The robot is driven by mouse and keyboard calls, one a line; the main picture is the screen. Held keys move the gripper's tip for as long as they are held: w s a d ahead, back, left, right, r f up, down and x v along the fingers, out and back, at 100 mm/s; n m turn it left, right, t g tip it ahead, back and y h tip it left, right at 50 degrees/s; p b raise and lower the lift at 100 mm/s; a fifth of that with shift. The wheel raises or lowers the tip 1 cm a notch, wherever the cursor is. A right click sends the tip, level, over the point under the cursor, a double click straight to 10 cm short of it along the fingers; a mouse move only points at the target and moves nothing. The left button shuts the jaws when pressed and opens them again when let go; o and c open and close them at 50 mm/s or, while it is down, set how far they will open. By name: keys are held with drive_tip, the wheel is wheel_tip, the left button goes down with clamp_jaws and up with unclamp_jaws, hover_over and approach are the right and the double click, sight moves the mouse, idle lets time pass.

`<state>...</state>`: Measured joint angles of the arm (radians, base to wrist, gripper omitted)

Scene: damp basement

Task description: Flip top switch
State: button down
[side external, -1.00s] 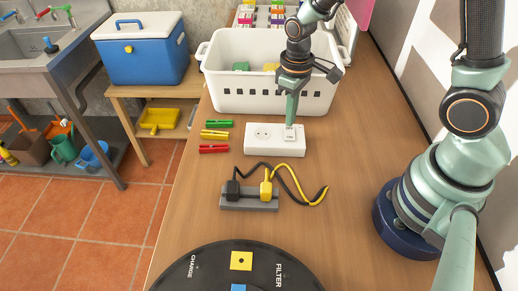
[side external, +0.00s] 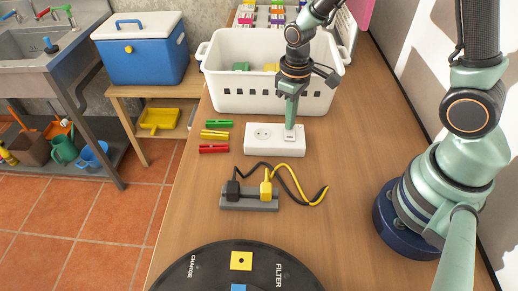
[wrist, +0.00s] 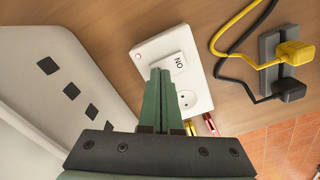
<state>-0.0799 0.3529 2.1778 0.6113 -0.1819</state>
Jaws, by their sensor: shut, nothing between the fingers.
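A white power strip (side external: 262,140) lies on the wooden bench, with a round socket at its left and a rocker switch (side external: 289,138) at its right end. In the wrist view the strip (wrist: 200,99) shows the rocker (wrist: 177,63) marked "ON", and a small red light (wrist: 138,57) near its end. My gripper (side external: 290,127) points down with its fingertips at the rocker's back edge. In the wrist view my gripper (wrist: 159,73) is shut and empty, its tips over the rocker's edge and hiding part of it. Contact is hard to tell.
A white basket (side external: 270,98) stands just behind the strip. Green, yellow and red clips (side external: 214,135) lie to its left. A grey holder (side external: 249,205) with black and yellow plugs and cables is in front. A dark round disc (side external: 200,270) lies nearest.

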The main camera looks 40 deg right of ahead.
drive_tip(key=shift+f, duration=0.3)
drive_tip(key=shift+r, duration=3.5)
drive_tip(key=s+d+r+m+t, duration=0.1)
drive_tip(key=s+r+t, duration=0.1)
drive_tip(key=r, duration=0.5)
drive_tip(key=s+d+r+m+t, duration=0.1)
drive_tip(key=s+r+m+t, duration=0.1)
drive_tip(key=r, duration=0.4)
drive_tip(key=shift+s+d+r+t, duration=0.35)
drive_tip(key=shift+s+t, duration=0.45)
drive_tip(key=shift+s, duration=0.1)
